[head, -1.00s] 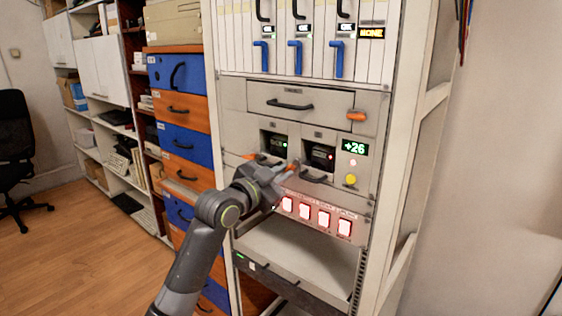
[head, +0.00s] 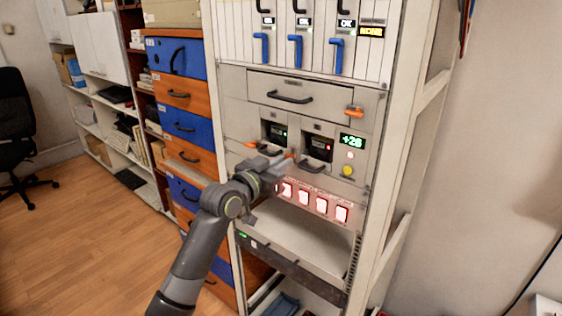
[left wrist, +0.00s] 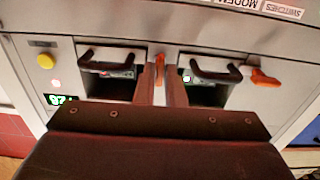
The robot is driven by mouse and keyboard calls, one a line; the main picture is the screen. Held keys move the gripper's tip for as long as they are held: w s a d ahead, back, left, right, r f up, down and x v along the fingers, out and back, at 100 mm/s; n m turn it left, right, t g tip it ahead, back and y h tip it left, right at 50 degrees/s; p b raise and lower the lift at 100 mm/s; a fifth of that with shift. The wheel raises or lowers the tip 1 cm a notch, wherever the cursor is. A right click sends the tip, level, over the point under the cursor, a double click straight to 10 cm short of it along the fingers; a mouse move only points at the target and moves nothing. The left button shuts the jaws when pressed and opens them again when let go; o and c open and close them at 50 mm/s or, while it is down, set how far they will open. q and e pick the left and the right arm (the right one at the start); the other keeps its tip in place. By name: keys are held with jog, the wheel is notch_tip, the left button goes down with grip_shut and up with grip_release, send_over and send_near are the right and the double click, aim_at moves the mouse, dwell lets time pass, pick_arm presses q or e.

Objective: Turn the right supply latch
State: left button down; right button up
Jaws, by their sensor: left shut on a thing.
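The right supply latch (left wrist: 159,70) is a small orange lever between the two supply modules. In the left wrist view, where the panel appears upside down, it stands between my two fingers. My left gripper (left wrist: 160,84) is shut on it. In the head view the gripper (head: 280,163) is at the panel, with orange of the latch (head: 289,156) showing at its tips; the fingers hide part of it. The right supply (head: 318,148) has a black handle and a dark recess. The left supply (head: 275,133) is beside it, with its own orange latch (left wrist: 262,78) sticking out sideways.
A drawer with a black handle (head: 290,98) and another orange latch (head: 354,111) are above. Lit red-white switches (head: 304,197) lie just below. Blue and orange drawers (head: 185,125) stand left.

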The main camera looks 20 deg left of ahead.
dwell(0.3)
pick_arm(q)
jog(key=c, duration=1.5)
grip_release()
jog(key=shift+w, duration=0.1)
jog(key=shift+b+v, duration=1.05)
jog(key=shift+v, duration=7.65)
